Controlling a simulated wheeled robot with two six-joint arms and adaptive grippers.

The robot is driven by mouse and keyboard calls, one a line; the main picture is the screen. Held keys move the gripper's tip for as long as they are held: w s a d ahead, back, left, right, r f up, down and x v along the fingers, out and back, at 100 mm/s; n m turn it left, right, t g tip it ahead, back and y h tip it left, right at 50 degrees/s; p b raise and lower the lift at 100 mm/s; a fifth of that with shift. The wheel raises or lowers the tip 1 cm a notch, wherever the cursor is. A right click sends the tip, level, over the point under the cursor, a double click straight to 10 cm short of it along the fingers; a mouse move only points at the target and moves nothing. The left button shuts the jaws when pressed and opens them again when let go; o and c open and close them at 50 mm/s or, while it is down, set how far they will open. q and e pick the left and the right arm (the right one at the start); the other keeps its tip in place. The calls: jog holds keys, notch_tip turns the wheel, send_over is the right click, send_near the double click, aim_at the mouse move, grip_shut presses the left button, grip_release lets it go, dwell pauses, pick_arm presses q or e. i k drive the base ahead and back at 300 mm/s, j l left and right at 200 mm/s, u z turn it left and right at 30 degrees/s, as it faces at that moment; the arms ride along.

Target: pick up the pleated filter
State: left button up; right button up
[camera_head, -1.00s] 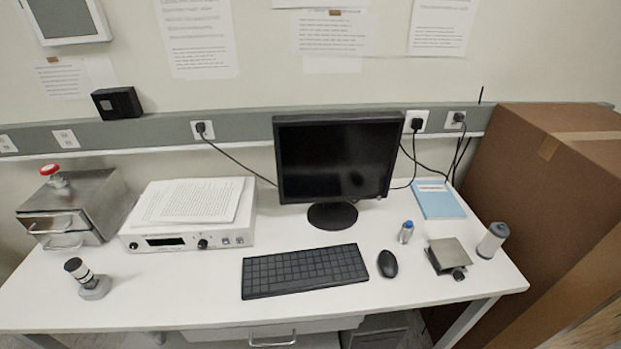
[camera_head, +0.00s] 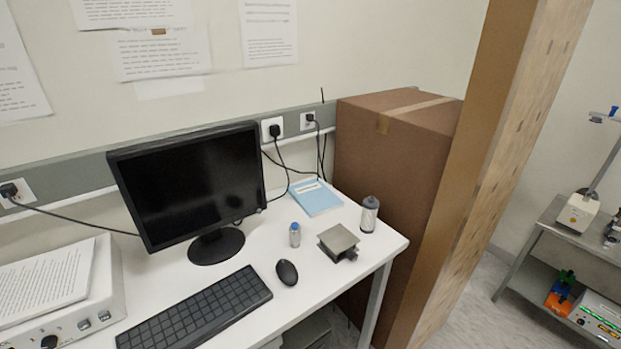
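A small upright cylinder (camera_head: 369,215), pale grey with dark ends, stands near the right end of the white desk. It may be the pleated filter; I cannot make out pleats at this size. Neither of my grippers is in view, and nothing touches the cylinder.
On the desk (camera_head: 330,284) are a metal block (camera_head: 338,241), a blue-capped vial (camera_head: 295,235), a mouse (camera_head: 287,272), a keyboard (camera_head: 194,312), a monitor (camera_head: 190,185) and a blue booklet (camera_head: 315,197). A large cardboard box (camera_head: 385,160) stands beside the desk's right end. A grey shelf cart (camera_head: 545,245) stands farther right.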

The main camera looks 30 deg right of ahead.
aim_at(371, 204)
jog(key=l+z, duration=0.1)
jog(key=z, duration=0.7)
jog(key=l+z, duration=0.1)
jog(key=z, duration=0.3)
jog(key=i+l+u, duration=0.1)
jog(key=u, duration=0.15)
